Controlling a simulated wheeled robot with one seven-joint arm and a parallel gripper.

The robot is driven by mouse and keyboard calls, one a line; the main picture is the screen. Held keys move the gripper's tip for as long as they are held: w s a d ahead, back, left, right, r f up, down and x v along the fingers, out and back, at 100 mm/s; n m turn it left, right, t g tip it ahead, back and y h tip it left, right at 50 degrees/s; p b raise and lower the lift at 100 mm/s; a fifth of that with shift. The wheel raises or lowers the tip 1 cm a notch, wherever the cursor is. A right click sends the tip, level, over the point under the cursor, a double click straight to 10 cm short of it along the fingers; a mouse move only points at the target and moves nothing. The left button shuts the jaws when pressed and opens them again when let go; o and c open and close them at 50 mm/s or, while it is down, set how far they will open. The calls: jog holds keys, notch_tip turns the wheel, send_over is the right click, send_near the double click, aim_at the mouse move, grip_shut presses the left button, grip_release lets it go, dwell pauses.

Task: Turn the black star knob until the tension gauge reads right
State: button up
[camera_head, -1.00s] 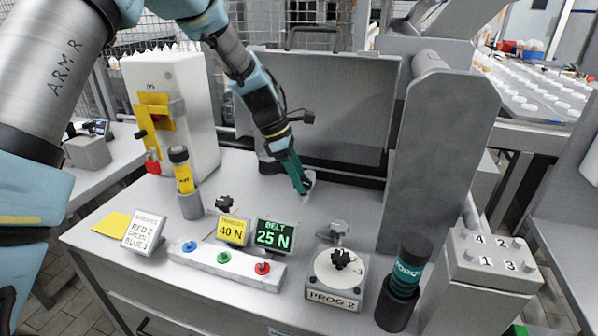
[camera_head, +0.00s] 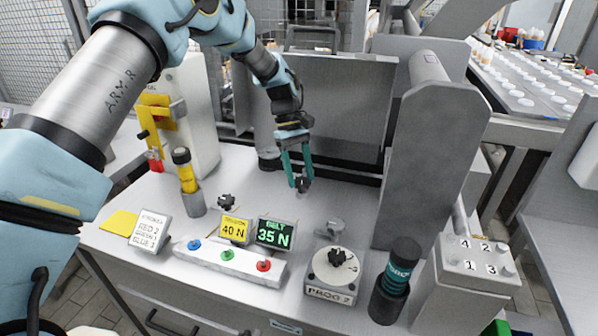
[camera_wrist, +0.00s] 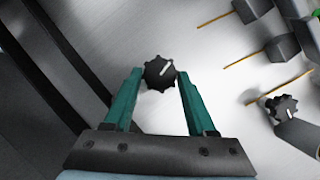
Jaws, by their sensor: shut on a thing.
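My gripper (camera_head: 301,186) is shut on a black star knob (camera_wrist: 160,73) with a white mark. The wrist view shows the knob between the two teal fingertips. In the head view the fingers reach down to the knob at the back middle of the bench, where they partly hide it. A black display (camera_head: 274,234) reads BELT 35 N in green. A yellow sign (camera_head: 235,229) left of it shows 40 N; its small top word looks like TENSION.
Another black knob (camera_head: 226,201) stands behind the yellow sign. A PROG 2 dial (camera_head: 331,292) with a dark knob, a button strip (camera_head: 229,264) and a dark teal-banded cylinder (camera_head: 392,290) stand in front. A tall grey housing (camera_head: 432,165) rises to the right.

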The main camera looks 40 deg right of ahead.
jog(key=m+y, duration=0.1)
jog(key=m, duration=0.3)
jog(key=shift+d+m+y, duration=0.2)
jog(key=shift+m+y, duration=0.1)
jog(key=shift+y, duration=0.1)
jog(key=shift+s+d+m+t+y, duration=0.1)
jog(key=shift+m+t+y, duration=0.25)
jog(key=shift+m, duration=0.65)
jog(key=shift+s+d+m+t+y, duration=0.15)
jog(key=shift+m+t, duration=0.3)
jog(key=shift+m, duration=0.55)
jog(key=shift+w+a, duration=0.1)
jog(key=o, duration=1.4)
jog(key=shift+c, duration=0.2)
